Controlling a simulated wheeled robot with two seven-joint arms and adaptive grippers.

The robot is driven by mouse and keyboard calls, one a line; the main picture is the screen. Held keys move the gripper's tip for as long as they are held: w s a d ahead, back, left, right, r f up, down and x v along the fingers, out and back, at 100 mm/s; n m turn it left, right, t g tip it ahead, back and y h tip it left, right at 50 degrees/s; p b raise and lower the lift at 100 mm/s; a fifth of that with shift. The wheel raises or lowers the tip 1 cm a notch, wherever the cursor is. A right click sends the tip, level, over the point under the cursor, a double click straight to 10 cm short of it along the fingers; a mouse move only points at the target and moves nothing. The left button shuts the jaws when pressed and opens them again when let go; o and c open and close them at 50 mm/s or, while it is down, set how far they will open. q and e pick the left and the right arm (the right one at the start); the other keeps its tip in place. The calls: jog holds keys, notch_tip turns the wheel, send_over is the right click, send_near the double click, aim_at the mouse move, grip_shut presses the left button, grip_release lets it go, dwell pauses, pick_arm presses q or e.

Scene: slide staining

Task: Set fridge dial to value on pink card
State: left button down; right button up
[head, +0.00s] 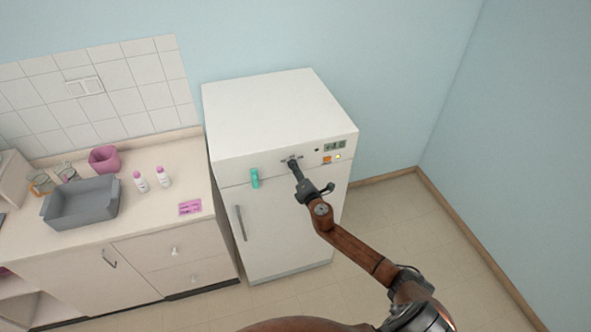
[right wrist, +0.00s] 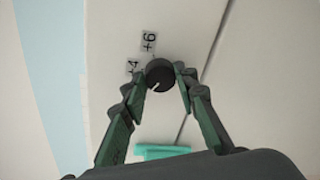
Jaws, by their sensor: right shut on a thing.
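The white fridge (head: 280,115) stands against the blue wall. On its front panel is a black round dial (right wrist: 159,74), with a pale pointer mark towards the lower left of the wrist view. Labels reading "+4" and "+6" sit beside it. My right gripper (head: 293,163) is shut on the dial, a fingertip at each side in the right wrist view (right wrist: 160,80). In the head view the gripper hides most of the dial. A small display (head: 335,146) shows digits too small to read surely. The pink card (head: 190,207) lies on the counter, its writing unreadable. My left gripper is out of view.
A teal clip-like piece (head: 254,178) is on the fridge front, left of the dial. The fridge handle (head: 240,222) is below it. The counter holds a grey tray (head: 62,216), a pink pot (head: 104,159) and two pink-capped bottles. Floor right of the fridge is clear.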

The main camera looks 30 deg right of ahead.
jog(key=o, duration=1.1)
jog(key=shift+o, duration=0.3)
jog(key=shift+s, duration=0.15)
jog(key=s+a+r, duration=0.1)
jog(key=s+a, duration=0.1)
jog(key=s, duration=0.9)
jog(key=shift+s, duration=0.25)
